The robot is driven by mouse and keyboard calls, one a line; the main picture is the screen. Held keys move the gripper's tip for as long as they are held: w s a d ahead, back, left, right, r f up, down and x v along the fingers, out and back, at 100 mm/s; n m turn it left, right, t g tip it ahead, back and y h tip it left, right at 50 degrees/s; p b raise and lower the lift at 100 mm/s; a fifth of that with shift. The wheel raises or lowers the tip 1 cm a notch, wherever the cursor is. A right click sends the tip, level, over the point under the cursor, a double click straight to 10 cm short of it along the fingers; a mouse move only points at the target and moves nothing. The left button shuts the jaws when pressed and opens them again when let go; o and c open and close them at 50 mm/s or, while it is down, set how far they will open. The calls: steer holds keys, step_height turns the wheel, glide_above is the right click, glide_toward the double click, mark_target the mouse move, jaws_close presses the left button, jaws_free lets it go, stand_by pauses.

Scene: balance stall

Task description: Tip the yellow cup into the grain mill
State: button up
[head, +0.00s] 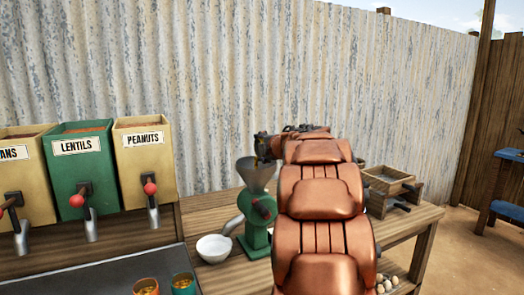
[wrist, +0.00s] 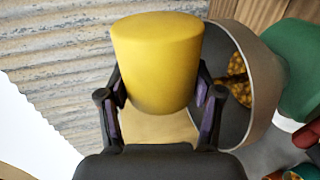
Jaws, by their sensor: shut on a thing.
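The yellow cup (wrist: 155,65) is held between the two fingers of my gripper (wrist: 160,88) in the wrist view. Its plain closed end shows and its mouth is hidden. It looks tilted well over relative to the mill, right beside the rim of the grey hopper (wrist: 268,95). Golden grains (wrist: 238,70) lie inside the hopper. In the head view the green grain mill (head: 257,215) stands on the wooden table with its hopper (head: 255,174) upward. My gripper (head: 285,143) is at the hopper's upper right, mostly hidden by my arm, and the cup cannot be seen there.
A white bowl (head: 214,248) sits under the mill's spout. Dispensers for lentils (head: 85,165) and peanuts (head: 145,160) stand at left. Orange (head: 146,286) and teal (head: 183,284) cups are at the front. A wooden box (head: 390,187) stands right. A corrugated wall closes the back.

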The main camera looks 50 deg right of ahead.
steer(key=shift+w+a+r+n+h+b, duration=0.2)
steer(key=shift+a+n+h+b, duration=0.3)
steer(key=shift+n+b, duration=0.4)
steer(key=shift+w+a+r+n+h+b, duration=0.15)
steer(key=shift+a+n+h+b, duration=0.15)
steer(key=shift+a+n+b, duration=0.5)
steer(key=shift+d+p, duration=0.2)
steer(key=shift+p, duration=0.2)
steer(key=shift+r+p, duration=0.25)
steer(key=shift+p, duration=1.15)
steer(key=shift+f+p, duration=0.15)
steer(key=shift+p, duration=0.4)
